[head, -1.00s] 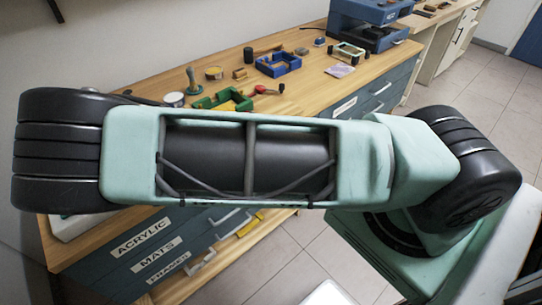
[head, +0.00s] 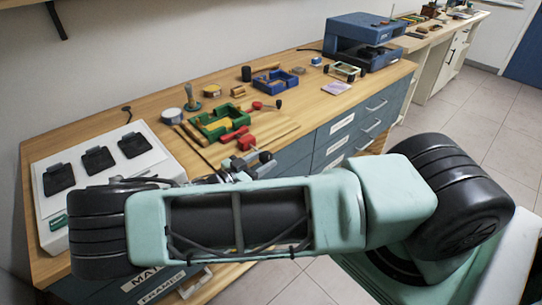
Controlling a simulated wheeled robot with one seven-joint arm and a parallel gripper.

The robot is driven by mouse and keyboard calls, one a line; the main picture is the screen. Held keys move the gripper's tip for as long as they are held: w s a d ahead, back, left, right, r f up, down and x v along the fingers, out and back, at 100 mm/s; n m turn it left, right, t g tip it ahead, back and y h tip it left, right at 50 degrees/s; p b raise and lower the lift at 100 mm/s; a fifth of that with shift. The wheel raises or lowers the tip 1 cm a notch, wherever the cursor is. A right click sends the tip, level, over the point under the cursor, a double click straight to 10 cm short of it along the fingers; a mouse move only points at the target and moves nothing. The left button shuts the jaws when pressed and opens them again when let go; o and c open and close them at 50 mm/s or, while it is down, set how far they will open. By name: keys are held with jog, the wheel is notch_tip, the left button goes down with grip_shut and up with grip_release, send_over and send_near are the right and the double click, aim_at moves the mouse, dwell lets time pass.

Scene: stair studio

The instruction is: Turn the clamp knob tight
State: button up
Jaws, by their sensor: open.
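A red clamp-like piece (head: 246,142) stands near the front edge of the workbench, just above my forearm in the picture. A dark round knob (head: 266,157) shows close beside it, among small grey and dark parts (head: 232,168) partly covered by my arm. I cannot tell how tight the knob is. A second red piece (head: 258,105) with a dark end lies farther back.
A green frame (head: 220,122) and blue tray (head: 279,79) lie on the workbench (head: 325,108). A white panel (head: 101,166) with dark pads is at left, a blue machine (head: 362,40) at back right. Floor is clear at right.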

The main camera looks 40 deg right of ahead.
aim_at(272, 156)
jog(key=shift+d+p, duration=0.35)
jog(key=shift+d, duration=1.5)
jog(key=c, duration=0.8)
jog(key=shift+s, duration=0.1)
